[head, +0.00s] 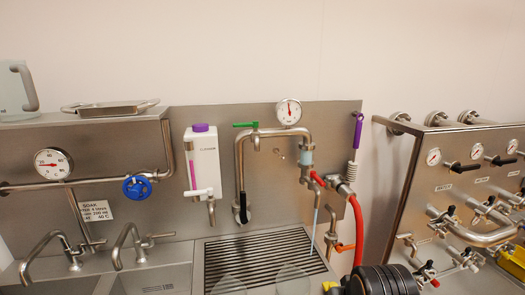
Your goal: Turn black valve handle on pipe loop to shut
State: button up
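The pipe loop (273,132) is a steel pipe bent in an upside-down U on the steel back panel, in the middle of the head view. The black valve handle (243,208) sits low on its left leg and points roughly up and down, along the pipe. A green handle (245,125) lies level at the top left of the loop, and a round gauge (289,111) stands on top. My gripper's fingers do not show. A dark ribbed part at the bottom edge may be my arm.
A slotted drain grate (262,250) lies below the loop. A white dispenser (203,163) hangs left of it. At right are a red handle, red hose (357,228), orange handle (345,247) and a purple-handled brush (357,130). A blue handwheel (137,188) is farther left.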

aim_at(244, 218)
jog(key=u, duration=0.55)
jog(key=k, duration=1.3)
jog(key=u, duration=0.85)
jog(key=i, duration=1.6)
jog(key=z, duration=0.95)
